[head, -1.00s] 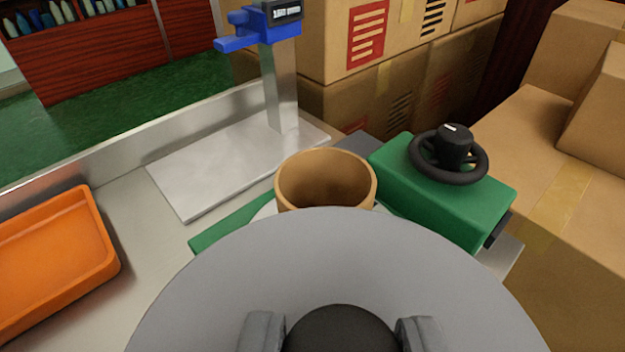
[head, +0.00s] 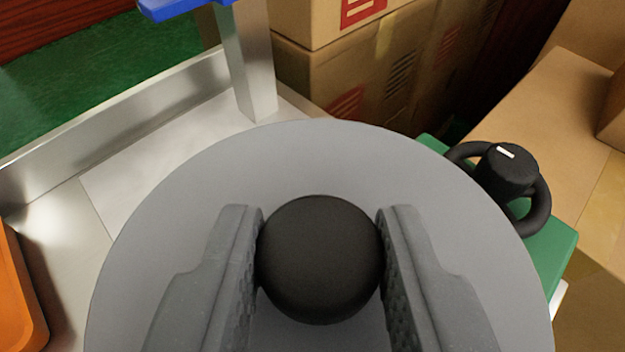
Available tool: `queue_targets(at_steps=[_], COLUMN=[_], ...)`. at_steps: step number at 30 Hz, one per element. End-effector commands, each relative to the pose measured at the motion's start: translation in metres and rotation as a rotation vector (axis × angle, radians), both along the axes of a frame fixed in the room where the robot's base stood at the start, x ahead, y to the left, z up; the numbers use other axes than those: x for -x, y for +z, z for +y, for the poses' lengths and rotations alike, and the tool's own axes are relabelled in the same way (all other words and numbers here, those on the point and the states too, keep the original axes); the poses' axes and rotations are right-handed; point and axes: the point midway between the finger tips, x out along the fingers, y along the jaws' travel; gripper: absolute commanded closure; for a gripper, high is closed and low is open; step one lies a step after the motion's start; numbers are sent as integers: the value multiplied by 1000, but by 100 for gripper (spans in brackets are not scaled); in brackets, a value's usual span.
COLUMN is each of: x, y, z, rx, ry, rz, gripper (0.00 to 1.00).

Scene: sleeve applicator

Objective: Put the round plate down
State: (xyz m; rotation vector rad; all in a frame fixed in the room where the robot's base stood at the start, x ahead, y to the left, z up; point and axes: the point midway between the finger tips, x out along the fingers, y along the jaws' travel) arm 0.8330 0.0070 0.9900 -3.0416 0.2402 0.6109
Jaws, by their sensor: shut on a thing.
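The round plate (head: 180,215) is a large grey disc with a black ball-shaped knob (head: 320,258) at its middle. My gripper (head: 320,265) is shut on the knob, one finger on each side. The plate fills the lower middle of the view and hides what lies beneath it. I cannot tell whether it touches anything below.
A green device (head: 553,250) with a black handwheel (head: 508,172) stands at the right. A metal post (head: 247,62) with a blue top (head: 170,8) rises from a pale base at the back left. An orange tray (head: 18,300) is at the left edge. Cardboard boxes (head: 335,85) stand behind.

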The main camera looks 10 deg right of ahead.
Motion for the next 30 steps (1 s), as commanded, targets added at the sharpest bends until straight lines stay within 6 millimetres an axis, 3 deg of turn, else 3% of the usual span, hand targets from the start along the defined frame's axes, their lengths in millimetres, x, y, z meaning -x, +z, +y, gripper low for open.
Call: queue_targets(at_steps=[7,21,30], x=[-17,-17,-17], y=[1,-36,-35], z=[-2,-1,-1], rx=[-1,0,0], ry=[-1,1,1], rz=[-3,-3,-3], gripper=[99,99,99])
